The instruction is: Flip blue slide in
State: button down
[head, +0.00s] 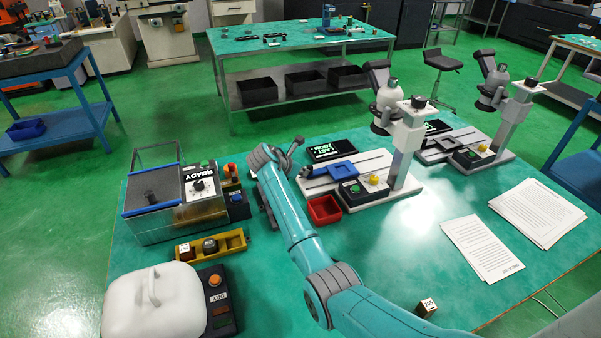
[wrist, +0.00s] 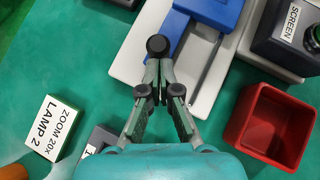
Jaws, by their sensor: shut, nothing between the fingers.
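The blue slide (head: 343,170) sits on the white base (head: 376,198) of the nearer microscope, left of its column. In the wrist view the blue slide (wrist: 208,12) shows at the top, on the pale base (wrist: 157,15). Whether the tips touch the knob I cannot tell. In the head view my arm largely hides the gripper.
A red open bin (wrist: 267,125) stands right of my gripper, below a dark SCREEN button box (wrist: 292,35). A white-labelled ZOOM 20x LAMP 2 box (wrist: 52,133) is at left. A clear-walled READY machine (head: 175,195) and yellow tray (head: 212,246) stand left of my arm.

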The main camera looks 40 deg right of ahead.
aim_at(346, 164)
jog(key=s+d, duration=0.1)
jog(key=d, duration=0.3)
jog(key=s+d, duration=0.1)
jog(key=d, duration=0.4)
jog(key=s+d, duration=0.2)
jog(key=d, duration=0.3)
jog(key=shift+d, duration=0.15)
jog(key=shift+s, duration=0.1)
